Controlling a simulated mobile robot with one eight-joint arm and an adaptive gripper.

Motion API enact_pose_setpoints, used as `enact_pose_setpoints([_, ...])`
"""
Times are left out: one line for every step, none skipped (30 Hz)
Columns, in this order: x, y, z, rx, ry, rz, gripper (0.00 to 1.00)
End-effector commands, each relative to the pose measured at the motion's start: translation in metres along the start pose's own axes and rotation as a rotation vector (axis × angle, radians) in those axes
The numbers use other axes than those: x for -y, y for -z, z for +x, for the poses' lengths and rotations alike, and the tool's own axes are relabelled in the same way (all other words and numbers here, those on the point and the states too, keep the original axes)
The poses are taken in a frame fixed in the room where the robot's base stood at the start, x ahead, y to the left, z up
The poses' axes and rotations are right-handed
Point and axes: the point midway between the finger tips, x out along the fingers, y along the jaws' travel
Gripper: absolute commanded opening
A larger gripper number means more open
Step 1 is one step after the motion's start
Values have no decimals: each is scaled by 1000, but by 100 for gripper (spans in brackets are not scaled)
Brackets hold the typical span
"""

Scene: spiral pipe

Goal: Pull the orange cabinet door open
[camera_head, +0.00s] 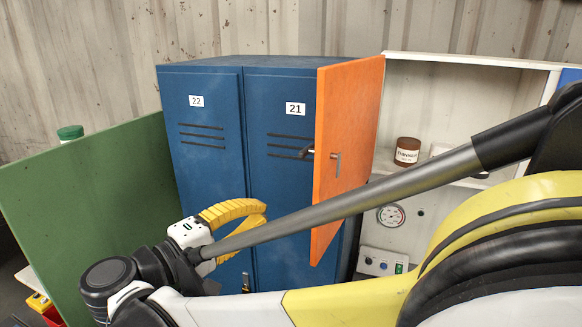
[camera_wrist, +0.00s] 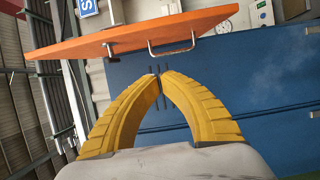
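The orange cabinet door (camera_head: 345,130) stands swung open, showing the white cabinet (camera_head: 440,85) interior. A metal handle (camera_head: 338,165) is on its face. In the wrist view the orange door (camera_wrist: 90,47) crosses the top, with its handle (camera_wrist: 172,50) just beyond my fingertips. My gripper (camera_head: 262,211) is left of the door, in front of the blue lockers. Its yellow fingers (camera_wrist: 160,74) curve together at the tips with nothing between them. They appear apart from the handle and door.
Blue lockers (camera_head: 205,140) numbered 22 and 21 stand left of the orange door. A green panel (camera_head: 90,190) is at the left. A brown jar (camera_head: 407,151) and a gauge (camera_head: 391,215) are inside the white cabinet. My arm crosses the foreground at right.

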Motion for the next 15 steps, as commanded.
enact_pose_setpoints([0,-1,9,3,1,0,0])
enact_pose_setpoints([0,-2,15,4,1,0,0])
enact_pose_setpoints([0,-1,23,3,1,0,0])
enact_pose_setpoints([0,-1,30,5,1,0,0])
enact_pose_setpoints([0,-1,36,4,1,0,0])
enact_pose_setpoints([0,-2,45,5,2,0,0])
enact_pose_setpoints([0,-1,52,4,2,0,0])
enact_pose_setpoints([0,-1,59,4,2,0,0])
enact_pose_setpoints([0,-1,67,4,2,0,0])
enact_pose_setpoints([0,-1,74,4,2,0,0])
enact_pose_setpoints([0,-1,80,4,2,0,0])
enact_pose_setpoints([0,-1,87,3,2,0,0])
enact_pose_setpoints([0,-3,91,3,2,0,0])
enact_pose_setpoints([-1,-10,90,1,2,0,0])
enact_pose_setpoints([-1,-16,91,0,2,0,0])
